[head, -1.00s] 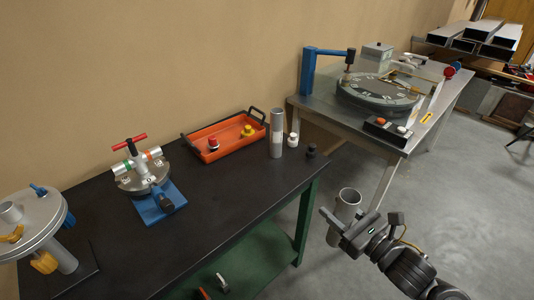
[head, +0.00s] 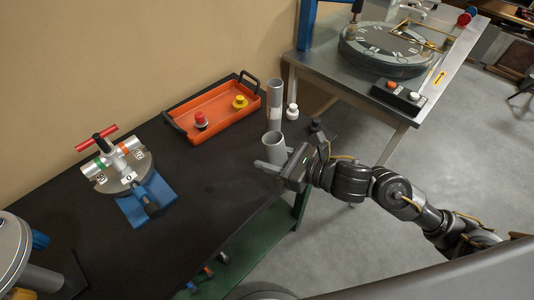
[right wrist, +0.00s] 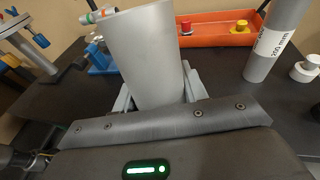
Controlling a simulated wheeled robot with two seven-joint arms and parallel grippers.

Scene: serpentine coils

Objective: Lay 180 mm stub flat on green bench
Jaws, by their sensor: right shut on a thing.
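The grey tube stub (head: 273,148) is held roughly upright, its open end up, over the right end of the green bench's dark top (head: 215,205). It also shows large in the right wrist view (right wrist: 147,55), with no length label visible on it. My right gripper (head: 270,166) is shut around it; the two fingers show on either side of the tube in the right wrist view (right wrist: 158,95). The stub's lower end is hidden, so I cannot tell whether it touches the bench. My left gripper is out of view.
A taller labelled tube (head: 274,102) stands just behind, beside a white knobbed piece (head: 292,111) and a dark one (head: 316,125). An orange tray (head: 220,112) lies at the back. A blue-based clamp fixture (head: 130,175) stands left. The bench top between fixture and gripper is clear.

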